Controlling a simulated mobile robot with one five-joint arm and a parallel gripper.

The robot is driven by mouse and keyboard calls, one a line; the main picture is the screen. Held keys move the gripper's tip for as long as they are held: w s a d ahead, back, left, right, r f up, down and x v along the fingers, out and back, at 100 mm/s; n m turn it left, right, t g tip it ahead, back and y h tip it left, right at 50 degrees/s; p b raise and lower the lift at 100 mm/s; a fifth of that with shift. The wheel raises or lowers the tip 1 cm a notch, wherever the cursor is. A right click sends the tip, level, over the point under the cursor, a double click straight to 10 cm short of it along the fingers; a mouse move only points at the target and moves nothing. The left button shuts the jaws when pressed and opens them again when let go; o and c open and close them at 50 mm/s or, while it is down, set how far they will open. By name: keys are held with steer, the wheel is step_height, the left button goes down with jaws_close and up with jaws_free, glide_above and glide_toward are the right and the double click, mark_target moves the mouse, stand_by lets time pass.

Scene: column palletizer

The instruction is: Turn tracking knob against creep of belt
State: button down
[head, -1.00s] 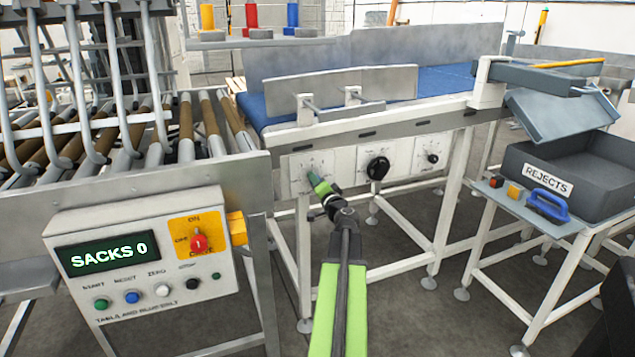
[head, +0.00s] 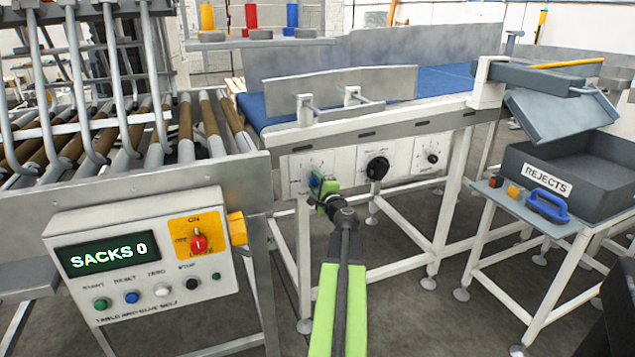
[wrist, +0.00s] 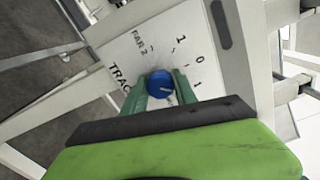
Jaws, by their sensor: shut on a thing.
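The tracking knob (wrist: 159,84) is a round blue knob with a white pointer line on a white dial plate (wrist: 128,62). In the wrist view the plate shows part of a word starting TRAC and a scale with 1, 0, 1. My gripper (wrist: 161,88) has its two green fingers on either side of the knob, shut on it. In the head view my gripper (head: 316,184) covers most of the knob at the left dial plate (head: 300,163). The blue belt (head: 440,80) runs above the dials behind low grey guards.
A black knob (head: 377,168) and a smaller dial (head: 432,158) sit to the right on the same frame. A control box (head: 150,255) reading SACKS 0 stands at left. A REJECTS bin (head: 590,165) and a blue-handled item (head: 547,205) are at right.

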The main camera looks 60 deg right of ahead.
steer(key=shift+s+d+m, duration=0.1)
steer(key=shift+s+m, duration=0.05)
steer(key=shift+m, duration=0.15)
steer(key=c, duration=1.1)
jaws_free()
steer(key=shift+o, duration=0.5)
